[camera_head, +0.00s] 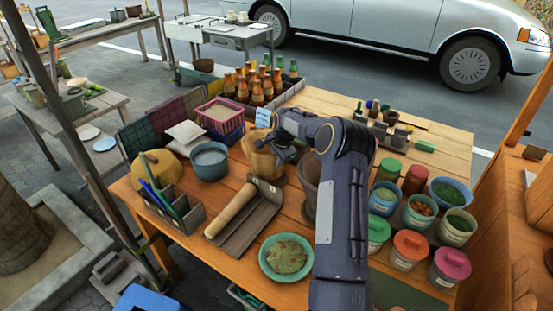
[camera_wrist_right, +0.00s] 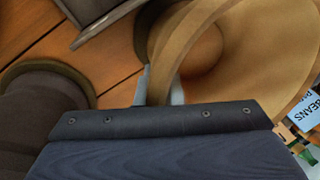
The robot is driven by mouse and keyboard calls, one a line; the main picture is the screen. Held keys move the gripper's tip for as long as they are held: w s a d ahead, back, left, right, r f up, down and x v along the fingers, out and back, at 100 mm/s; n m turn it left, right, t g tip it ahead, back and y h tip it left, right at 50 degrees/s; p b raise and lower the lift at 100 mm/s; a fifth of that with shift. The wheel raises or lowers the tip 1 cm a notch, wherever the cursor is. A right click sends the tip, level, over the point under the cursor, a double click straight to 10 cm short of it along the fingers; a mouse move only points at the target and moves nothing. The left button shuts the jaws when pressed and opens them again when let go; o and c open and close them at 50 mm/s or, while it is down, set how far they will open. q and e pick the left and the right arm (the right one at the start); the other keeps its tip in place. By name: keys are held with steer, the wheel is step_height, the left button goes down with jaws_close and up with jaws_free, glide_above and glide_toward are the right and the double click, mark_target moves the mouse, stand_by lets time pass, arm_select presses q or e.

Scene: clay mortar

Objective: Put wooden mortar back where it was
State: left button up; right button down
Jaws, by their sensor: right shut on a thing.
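The wooden mortar (camera_head: 259,160) is a tan, deep vessel near the middle of the wooden table in the head view. My right gripper (camera_head: 280,152) is shut on its rim. In the right wrist view the gripper's finger (camera_wrist_right: 160,88) sits against the rim of the tan mortar (camera_wrist_right: 255,35), whose round hollow faces the camera. I cannot tell whether its base touches the table. A darker brown vessel (camera_head: 309,171) stands just right of it, partly behind my right arm. It also shows in the wrist view (camera_wrist_right: 45,105). My left gripper is not in view.
A grey tray (camera_head: 262,220) with a wooden rolling pin (camera_head: 231,210) lies in front. A blue-grey bowl (camera_head: 210,161) stands left, a bottle crate (camera_head: 288,92) behind. A green plate (camera_head: 270,270) is at the front edge; several spice jars (camera_head: 408,248) stand right.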

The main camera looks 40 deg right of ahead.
mark_target(276, 172)
steer(key=x, duration=0.2)
steer(key=shift+s+d+f+p, duration=0.1)
steer(key=shift+d+f+p, duration=0.15)
steer(key=shift+f, duration=0.35)
steer(key=shift+a, duration=0.1)
steer(key=shift+f, duration=0.2)
steer(key=c, duration=1.6)
jaws_free()
steer(key=shift+s, duration=0.15)
steer(key=shift+o, duration=0.2)
